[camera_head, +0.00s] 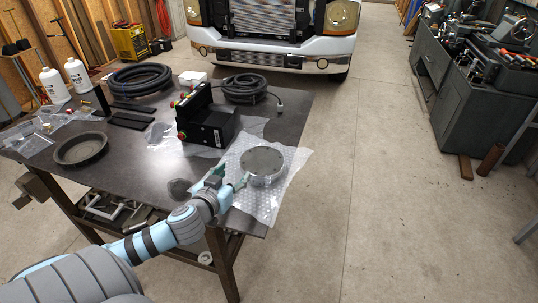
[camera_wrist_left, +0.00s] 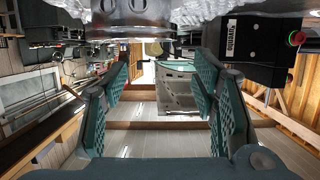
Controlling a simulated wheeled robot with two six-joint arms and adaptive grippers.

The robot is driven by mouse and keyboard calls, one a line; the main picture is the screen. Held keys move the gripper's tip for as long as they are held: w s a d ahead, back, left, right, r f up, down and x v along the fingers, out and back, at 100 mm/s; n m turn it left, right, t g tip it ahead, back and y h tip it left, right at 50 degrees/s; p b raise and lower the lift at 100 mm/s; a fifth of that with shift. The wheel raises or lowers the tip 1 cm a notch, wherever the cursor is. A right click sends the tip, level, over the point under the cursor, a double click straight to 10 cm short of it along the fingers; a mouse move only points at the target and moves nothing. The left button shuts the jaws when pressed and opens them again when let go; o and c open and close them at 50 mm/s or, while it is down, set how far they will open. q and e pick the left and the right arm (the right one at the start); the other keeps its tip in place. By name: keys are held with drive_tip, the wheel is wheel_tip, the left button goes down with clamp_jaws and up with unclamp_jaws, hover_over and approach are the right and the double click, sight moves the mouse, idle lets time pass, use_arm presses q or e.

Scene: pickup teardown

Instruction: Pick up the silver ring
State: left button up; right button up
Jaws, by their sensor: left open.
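The silver ring (camera_head: 263,163) is a round, grey metal piece with a flat top. It lies on a sheet of bubble wrap (camera_head: 288,190) at the table's right edge. In the left wrist view, its curved metal side (camera_wrist_left: 137,12) shows at the top edge, cut off by the frame. My left gripper (camera_head: 231,178) is open and empty, just left of the ring and close to its near side. In the left wrist view, the two teal fingers (camera_wrist_left: 160,85) stand apart with nothing between them. My right gripper is in neither view.
A black box with coloured buttons (camera_head: 207,128) stands behind the ring on the dark table (camera_head: 110,178).

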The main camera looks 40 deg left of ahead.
use_arm(q)
drive_tip(key=b, duration=0.2)
approach(247, 157)
drive_tip(key=x, duration=1)
drive_tip(key=shift+w+a+f, duration=0.1)
clamp_jaws()
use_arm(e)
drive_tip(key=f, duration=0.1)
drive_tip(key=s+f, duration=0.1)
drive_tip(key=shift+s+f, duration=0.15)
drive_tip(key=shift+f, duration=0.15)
